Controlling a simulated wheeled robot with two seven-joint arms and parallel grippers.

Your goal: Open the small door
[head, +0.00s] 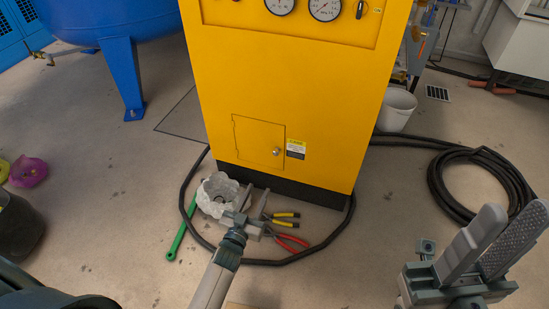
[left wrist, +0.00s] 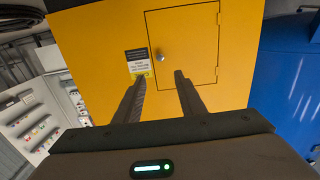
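The small door (head: 256,140) is a yellow panel low on the front of the yellow cabinet (head: 300,80). It looks shut and flush. Its round metal knob (head: 276,151) is near the door's right edge, beside a label (head: 295,149). In the left wrist view the door (left wrist: 190,40) appears rolled over, with the knob (left wrist: 160,57) beyond the fingertips. My left gripper (head: 253,196) is below and in front of the door, open and empty, apart from the knob; it also shows in the left wrist view (left wrist: 160,77). My right gripper (head: 515,214) is open and empty at the lower right.
A crumpled whitish object (head: 218,192), red-handled pliers (head: 291,242) and yellow-handled pliers (head: 285,220) lie before the cabinet. A green tool (head: 178,241) and black hose (head: 450,187) lie around it. A blue tank (head: 120,75) stands left, a white bucket (head: 397,108) right.

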